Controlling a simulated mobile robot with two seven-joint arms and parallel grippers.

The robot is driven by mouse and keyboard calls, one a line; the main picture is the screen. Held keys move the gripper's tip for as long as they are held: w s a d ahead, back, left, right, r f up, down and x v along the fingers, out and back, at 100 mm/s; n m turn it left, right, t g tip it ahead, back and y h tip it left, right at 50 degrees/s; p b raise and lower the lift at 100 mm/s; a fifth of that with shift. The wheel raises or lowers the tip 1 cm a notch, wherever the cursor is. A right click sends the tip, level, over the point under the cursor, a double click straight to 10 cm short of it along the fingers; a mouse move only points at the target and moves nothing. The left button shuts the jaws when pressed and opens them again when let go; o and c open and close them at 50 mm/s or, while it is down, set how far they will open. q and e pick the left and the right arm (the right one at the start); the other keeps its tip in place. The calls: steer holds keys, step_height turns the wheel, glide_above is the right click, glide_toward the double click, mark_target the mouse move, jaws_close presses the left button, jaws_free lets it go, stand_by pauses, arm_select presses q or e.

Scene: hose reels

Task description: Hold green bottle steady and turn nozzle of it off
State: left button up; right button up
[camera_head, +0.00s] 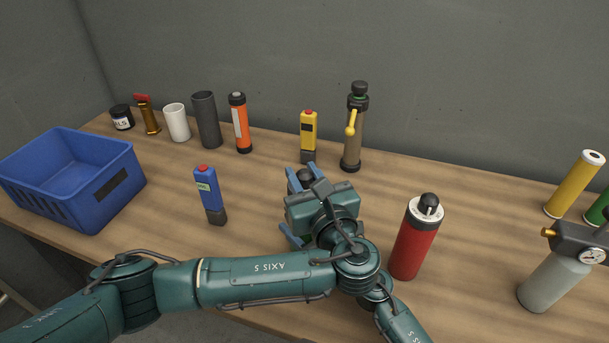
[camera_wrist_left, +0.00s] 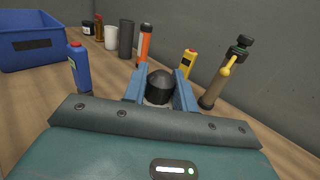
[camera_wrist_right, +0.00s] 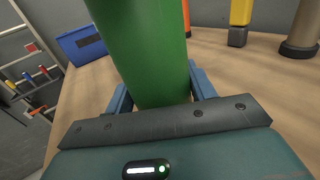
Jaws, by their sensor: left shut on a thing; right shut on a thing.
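The green bottle (camera_wrist_right: 150,45) fills the upper middle of the right wrist view. My right gripper (camera_wrist_right: 158,92) is shut on its body, with one blue finger on each side. The black rounded nozzle (camera_wrist_left: 160,88) sits between the blue fingers of my left gripper (camera_wrist_left: 160,95), which is shut on it. In the head view, the dark nozzle top (camera_head: 305,176) shows beside the left gripper (camera_head: 312,180). The left gripper and arm hide nearly all of the bottle and right gripper there. The nozzle's exact turn angle cannot be told.
A red bottle (camera_head: 418,240) with a black knob stands close on the right. A blue device (camera_head: 210,196) and a blue crate (camera_head: 75,190) are left. Several tubes, cups and a brown cylinder (camera_head: 354,130) line the back. A grey gauge bottle (camera_head: 553,280) stands far right.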

arm_select(q)
steer(key=m+t+h, duration=0.1)
steer(key=m+h, duration=0.1)
steer(key=h, duration=0.2)
steer(key=shift+a+m, duration=0.1)
steer(key=shift+m, duration=0.3)
steer(key=shift+m+h, duration=1)
steer(key=shift+h, duration=0.5)
steer(key=o, duration=1)
steer(key=shift+c, duration=0.2)
steer(key=s, duration=1.2)
